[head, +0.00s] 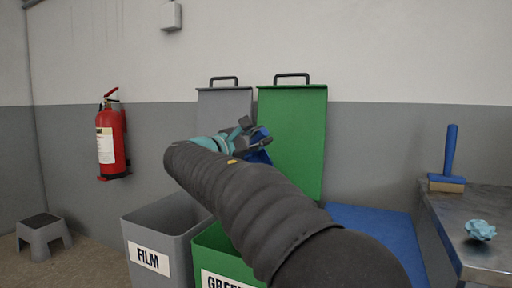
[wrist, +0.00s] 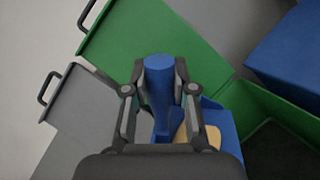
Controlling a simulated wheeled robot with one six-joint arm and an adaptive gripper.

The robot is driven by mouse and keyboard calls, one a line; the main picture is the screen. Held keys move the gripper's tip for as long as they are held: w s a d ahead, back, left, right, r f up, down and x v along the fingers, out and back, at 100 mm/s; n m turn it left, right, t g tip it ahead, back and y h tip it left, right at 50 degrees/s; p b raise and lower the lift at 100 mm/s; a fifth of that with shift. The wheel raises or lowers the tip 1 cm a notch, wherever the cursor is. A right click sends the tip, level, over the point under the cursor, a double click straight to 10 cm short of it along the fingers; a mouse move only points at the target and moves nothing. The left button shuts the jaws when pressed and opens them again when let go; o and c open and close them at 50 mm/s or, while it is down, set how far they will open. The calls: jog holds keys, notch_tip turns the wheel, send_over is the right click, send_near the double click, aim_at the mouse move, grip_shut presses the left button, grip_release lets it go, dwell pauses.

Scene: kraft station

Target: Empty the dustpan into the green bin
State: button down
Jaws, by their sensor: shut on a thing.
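My gripper (wrist: 160,72) is shut on the handle of the blue dustpan (wrist: 216,116). A tan piece (wrist: 211,136) shows in the pan, partly hidden by my gripper. In the head view my gripper (head: 252,132) is in front of the raised green lid (head: 297,145), and a small part of the dustpan (head: 259,156) shows below it. The green bin (head: 211,242) stands open, its front and right side mostly hidden by my arm. In the wrist view the green bin's wall (wrist: 270,112) and dark inside are at right, beside the pan.
A grey FILM bin (head: 150,232) with its lid (head: 225,108) raised stands left of the green bin. A blue surface (head: 375,235) lies to the right. A metal table (head: 485,235) holds a blue-handled brush (head: 448,165) and a crumpled teal piece (head: 480,230).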

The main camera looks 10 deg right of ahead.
jog(key=shift+s+d+f+m+b, duration=0.25)
jog(key=shift+s+m+b, duration=0.2)
jog(key=shift+b, duration=0.25)
jog(key=shift+s+d+f+m+b, duration=0.1)
jog(key=shift+s+d+m+b, duration=0.25)
jog(key=shift+b, duration=0.35)
jog(key=shift+s+d+f+m+g+h, duration=0.15)
jog(key=shift+s+d+m, duration=0.15)
jog(key=shift+s+m, duration=0.4)
jog(key=shift+s+d+f+m+g+h, duration=0.15)
jog(key=shift+s+d+m, duration=0.15)
jog(key=shift+s+m, duration=0.35)
jog(key=shift+r, duration=0.1)
